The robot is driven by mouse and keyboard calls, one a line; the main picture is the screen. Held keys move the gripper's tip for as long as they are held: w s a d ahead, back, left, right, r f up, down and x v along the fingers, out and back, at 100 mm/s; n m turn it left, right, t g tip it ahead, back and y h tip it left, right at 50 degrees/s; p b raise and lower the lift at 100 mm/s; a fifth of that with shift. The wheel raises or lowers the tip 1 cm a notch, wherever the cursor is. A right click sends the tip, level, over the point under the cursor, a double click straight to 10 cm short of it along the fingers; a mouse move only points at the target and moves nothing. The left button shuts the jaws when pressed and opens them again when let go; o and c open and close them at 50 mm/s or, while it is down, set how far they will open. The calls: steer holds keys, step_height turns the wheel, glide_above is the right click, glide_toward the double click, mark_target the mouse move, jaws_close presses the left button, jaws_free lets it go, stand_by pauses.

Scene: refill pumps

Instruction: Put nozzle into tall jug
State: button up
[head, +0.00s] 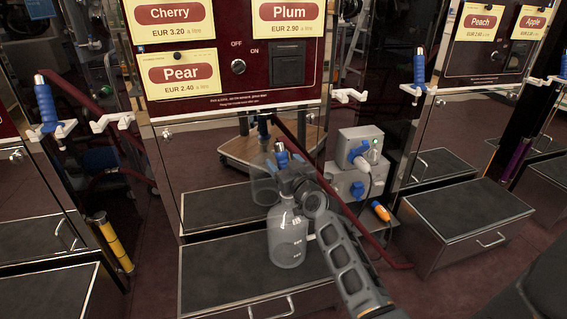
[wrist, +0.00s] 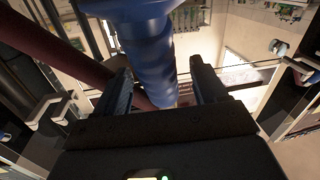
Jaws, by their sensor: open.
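The clear jug (head: 288,242) stands upright on the dark top of a low step in front of the pump. A blue nozzle (head: 281,154) is just above the jug's neck in the head view; my gripper hides its lower end, so I cannot tell how far it reaches into the mouth. My gripper (head: 290,178) is at the nozzle, over the jug. In the wrist view the blue nozzle (wrist: 150,55) runs between the two spread fingers of my gripper (wrist: 161,72). The fingers are open around it.
Other blue nozzles hang in white holders at left (head: 46,108) and right (head: 417,72). White hooks (head: 347,95) flank the pump panel (head: 240,66). A grey box with blue sockets (head: 361,150) stands right of my arm. The glossy cabinet front mirrors the jug.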

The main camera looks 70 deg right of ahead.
steer(key=v, duration=0.7)
steer(key=shift+s+a, duration=0.2)
steer(key=shift+s, duration=0.1)
steer(key=s+a+f+n+t+y, duration=0.15)
steer(key=s+a, duration=0.25)
steer(key=a, duration=0.4)
steer(key=s+a+f+n+y, duration=0.1)
steer(key=s+a+y, duration=0.2)
steer(key=a, duration=0.5)
steer(key=s+a+f+n+y, duration=0.15)
steer(key=s+a, duration=0.25)
steer(key=a, duration=0.5)
steer(key=s+a+r+n+y, duration=0.3)
steer(key=s+a+r+y, duration=0.3)
steer(key=s+a+r, duration=0.5)
step_height(320, 180, up, 16)
steer(key=s+a+p, duration=0.1)
steer(key=p, duration=1.6)
steer(key=shift+a+p, duration=0.4)
